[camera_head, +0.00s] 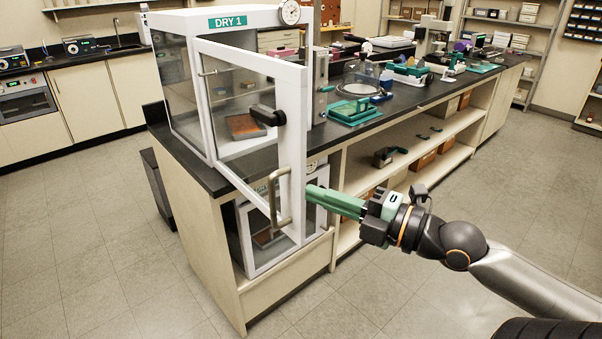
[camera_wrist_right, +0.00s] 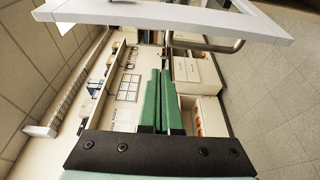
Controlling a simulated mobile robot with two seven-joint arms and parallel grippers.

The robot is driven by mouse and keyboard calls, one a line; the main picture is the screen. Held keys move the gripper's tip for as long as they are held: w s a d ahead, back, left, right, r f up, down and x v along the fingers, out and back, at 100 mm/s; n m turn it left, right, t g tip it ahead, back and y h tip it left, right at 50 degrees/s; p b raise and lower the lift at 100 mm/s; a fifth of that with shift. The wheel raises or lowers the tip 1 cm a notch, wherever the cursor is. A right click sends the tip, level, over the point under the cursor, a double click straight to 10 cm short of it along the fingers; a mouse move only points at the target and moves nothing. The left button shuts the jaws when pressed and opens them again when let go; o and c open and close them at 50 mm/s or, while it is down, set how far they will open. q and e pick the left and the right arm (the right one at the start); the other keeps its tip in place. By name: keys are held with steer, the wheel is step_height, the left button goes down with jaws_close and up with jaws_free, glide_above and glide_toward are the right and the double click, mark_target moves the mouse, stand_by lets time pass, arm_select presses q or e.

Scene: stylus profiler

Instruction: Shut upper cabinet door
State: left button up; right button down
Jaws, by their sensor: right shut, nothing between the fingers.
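The upper cabinet (camera_head: 186,88) is a white box labelled DRY 1 on the end of the black bench. Its white-framed glass door (camera_head: 296,80) stands open, swung out past the bench edge. In the right wrist view the shut fingers (camera_wrist_right: 160,75) point toward the white door frame (camera_wrist_right: 170,14). My left gripper is out of view.
A second glass-fronted cabinet (camera_head: 247,245) sits below the bench top (camera_head: 160,130). A round dial (camera_head: 290,12) stands on the upper cabinet. The floor (camera_head: 100,230) in front is clear.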

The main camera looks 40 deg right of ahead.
mark_target(301, 175)
steer(key=w+p, duration=0.2)
steer(key=w, duration=0.5)
steer(key=shift+w+a+f+p, duration=0.1)
steer(key=shift+p, duration=0.3)
steer(key=shift+d, duration=0.7)
